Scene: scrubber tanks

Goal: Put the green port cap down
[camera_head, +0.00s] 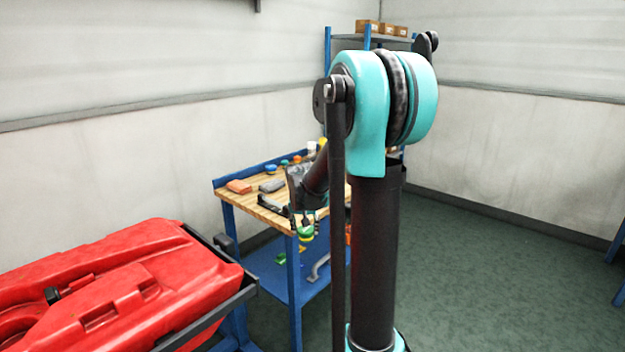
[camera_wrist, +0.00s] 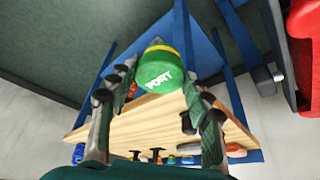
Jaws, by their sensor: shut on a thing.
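The green port cap (camera_wrist: 160,70), lettered PORT and with a yellow band, sits between the fingers of my gripper (camera_wrist: 159,78) in the wrist view. My gripper is shut on it. In the head view my gripper (camera_head: 306,220) hangs at the near corner of the wooden-topped workbench (camera_head: 285,212), with the green cap (camera_head: 305,232) below its fingers. The cap appears held off the bench, beside its front edge. My arm hides the right part of the bench.
A blue lower shelf (camera_head: 268,270) holds a grey handle (camera_head: 318,268). A red tank (camera_head: 120,290) stands at left.

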